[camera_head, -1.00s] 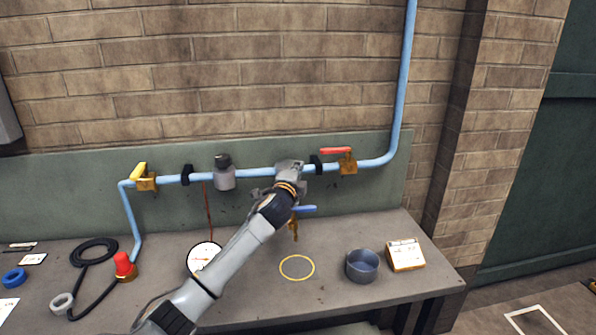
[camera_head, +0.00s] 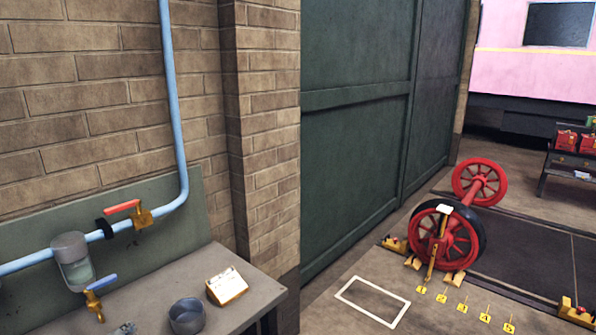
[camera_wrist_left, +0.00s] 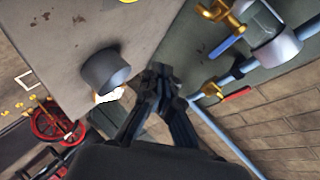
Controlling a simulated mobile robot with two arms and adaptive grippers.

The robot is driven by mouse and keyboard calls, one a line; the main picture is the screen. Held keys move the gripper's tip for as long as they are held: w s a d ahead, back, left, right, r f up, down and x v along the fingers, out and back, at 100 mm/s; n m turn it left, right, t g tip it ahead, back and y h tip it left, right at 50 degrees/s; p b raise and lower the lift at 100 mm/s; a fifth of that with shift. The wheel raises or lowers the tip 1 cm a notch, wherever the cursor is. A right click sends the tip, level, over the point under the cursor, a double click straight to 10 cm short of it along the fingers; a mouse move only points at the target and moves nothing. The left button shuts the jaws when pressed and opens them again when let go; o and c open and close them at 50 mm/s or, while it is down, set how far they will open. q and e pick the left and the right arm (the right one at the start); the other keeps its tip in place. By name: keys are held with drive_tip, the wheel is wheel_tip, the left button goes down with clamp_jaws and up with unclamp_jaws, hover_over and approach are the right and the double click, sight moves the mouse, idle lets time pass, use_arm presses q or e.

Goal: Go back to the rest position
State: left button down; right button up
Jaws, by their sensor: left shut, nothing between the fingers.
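My left gripper (camera_wrist_left: 160,82) is shut and empty in the left wrist view. Only a small grey part of it (camera_head: 125,328) shows at the bottom edge of the head view, left of the grey cup and below the pipe. It is apart from the blue pipe (camera_head: 178,120), the grey cylinder fitting (camera_head: 73,262) and the blue-handled brass valve (camera_head: 94,298). My right gripper is in neither current view.
The grey cup (camera_head: 187,317) and a small card box (camera_head: 227,286) stand on the workbench (camera_head: 245,300). A red-handled valve (camera_head: 142,217) is on the pipe. Right of the bench are a green door (camera_head: 360,130), a red wheelset (camera_head: 445,236) and a white floor frame (camera_head: 372,301).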

use_arm(q)
drive_tip(key=s+d+f+n+g+h, duration=0.1)
drive_tip(key=s+d+f+n+g, duration=0.1)
drive_tip(key=s+d+f, duration=0.4)
drive_tip(key=s+d+f+n+g+h, duration=0.1)
drive_tip(key=s+d+f+g, duration=0.2)
drive_tip(key=s, duration=0.6)
drive_tip(key=s+d+n+g+h, duration=0.2)
drive_tip(key=s+d, duration=0.3)
drive_tip(key=s, duration=0.4)
drive_tip(key=s+d+n+g+h, duration=0.1)
drive_tip(key=s+d+n+g, duration=0.1)
drive_tip(key=s+d, duration=0.5)
wheel_tip(320, 180, down, 28)
drive_tip(key=s+a+b, duration=0.2)
drive_tip(key=s, duration=0.1)
drive_tip(key=s+a+f+g, duration=0.2)
drive_tip(key=s+a+f, duration=0.1)
drive_tip(key=s+f, duration=1.3)
wheel_tip(320, 180, down, 2)
drive_tip(key=shift+s+b, duration=0.35)
drive_tip(key=shift+s, duration=0.1)
